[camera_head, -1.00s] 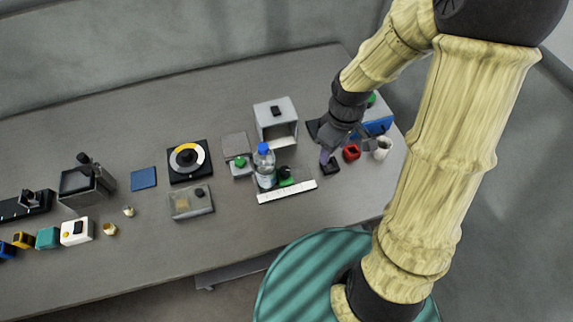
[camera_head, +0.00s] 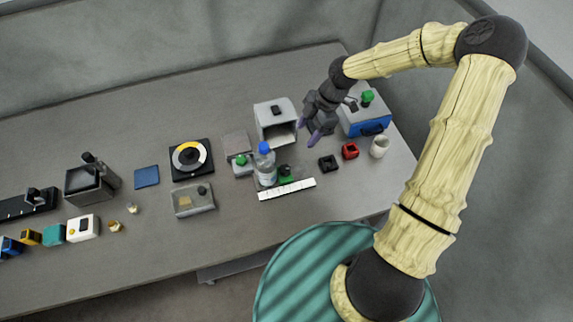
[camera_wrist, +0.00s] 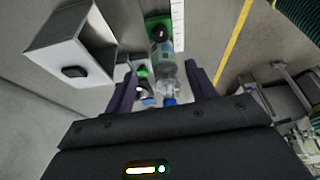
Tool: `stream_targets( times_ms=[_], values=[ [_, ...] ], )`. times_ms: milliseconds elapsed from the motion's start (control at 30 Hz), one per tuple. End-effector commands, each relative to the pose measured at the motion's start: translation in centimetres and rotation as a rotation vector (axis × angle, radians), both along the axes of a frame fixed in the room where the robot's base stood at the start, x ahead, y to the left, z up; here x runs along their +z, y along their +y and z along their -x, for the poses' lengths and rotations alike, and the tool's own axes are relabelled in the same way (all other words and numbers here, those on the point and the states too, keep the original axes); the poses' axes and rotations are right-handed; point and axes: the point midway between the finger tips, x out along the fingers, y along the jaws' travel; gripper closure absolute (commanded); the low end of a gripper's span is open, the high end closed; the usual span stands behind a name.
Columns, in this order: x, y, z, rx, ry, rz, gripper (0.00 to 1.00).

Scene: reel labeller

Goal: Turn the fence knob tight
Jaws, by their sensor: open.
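A black knob on a green block, which looks like the fence knob (camera_head: 285,171), stands against a white ruled strip (camera_head: 287,190) in the head view. In the wrist view the black knob (camera_wrist: 161,34) and green base show at the top, beside the ruled strip (camera_wrist: 178,25). A clear bottle with a blue cap (camera_head: 265,165) stands just left of the knob and partly hides its base. My gripper (camera_head: 317,139) is open and empty, above the table to the right of the knob and apart from it. Its purple fingers (camera_wrist: 162,70) flank the bottle's image in the wrist view.
A grey open-fronted box (camera_head: 275,118) stands behind the knob. A small black block (camera_head: 328,163), a red block (camera_head: 350,151), a white jar (camera_head: 379,146) and a blue box (camera_head: 364,119) are at right. A green-knobbed block (camera_head: 242,164) is left of the bottle.

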Motion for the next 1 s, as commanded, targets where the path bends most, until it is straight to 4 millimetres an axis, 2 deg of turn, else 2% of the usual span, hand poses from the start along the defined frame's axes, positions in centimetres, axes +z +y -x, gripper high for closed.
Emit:
stream_targets(
  times_ms=[267, 1000],
  values=[
    [-1.7, 0.8, 0.3, 0.002, 0.005, 0.001, 0.44],
    [-13.4, 5.5, 2.0, 0.002, 0.004, 0.002, 0.44]
  ],
)
